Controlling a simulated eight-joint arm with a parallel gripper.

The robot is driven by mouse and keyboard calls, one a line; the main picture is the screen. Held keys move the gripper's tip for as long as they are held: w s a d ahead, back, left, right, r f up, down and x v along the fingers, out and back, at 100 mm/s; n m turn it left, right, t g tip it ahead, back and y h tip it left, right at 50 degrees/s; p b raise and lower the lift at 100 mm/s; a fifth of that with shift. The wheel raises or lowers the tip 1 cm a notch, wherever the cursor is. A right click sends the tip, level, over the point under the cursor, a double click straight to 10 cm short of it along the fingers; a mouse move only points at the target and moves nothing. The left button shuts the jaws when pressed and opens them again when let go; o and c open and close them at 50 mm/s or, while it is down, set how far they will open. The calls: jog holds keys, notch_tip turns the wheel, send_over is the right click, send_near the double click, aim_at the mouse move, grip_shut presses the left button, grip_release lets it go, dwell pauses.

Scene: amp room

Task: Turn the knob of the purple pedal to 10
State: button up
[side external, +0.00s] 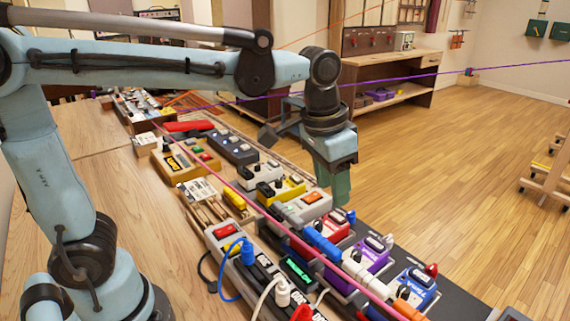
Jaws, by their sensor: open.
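The purple pedal (372,260) sits on the dark pedalboard at the lower right, between a red pedal (331,232) and a blue pedal (415,288). Small dark and pale parts show on its top, but I cannot make out its knob's setting or any numbers. My gripper (306,160) is open and empty. It is above and to the left of the purple pedal in the picture, over the far part of the pedal row, and is apart from the purple pedal.
Blue, white and orange plugs crowd the pedals' near side. A pink cable (290,232) runs diagonally across the row. A power strip (245,262) with plugs lies in front. Bare wooden tabletop (130,235) is at left. More purple items (380,95) sit on a background shelf.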

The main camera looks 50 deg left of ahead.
jog(key=m+g, duration=0.1)
jog(key=g, duration=0.1)
send_over(357, 252)
jog(key=shift+m+y, duration=0.3)
notch_tip(357, 252, down, 12)
jog(key=shift+f, duration=0.25)
grip_shut()
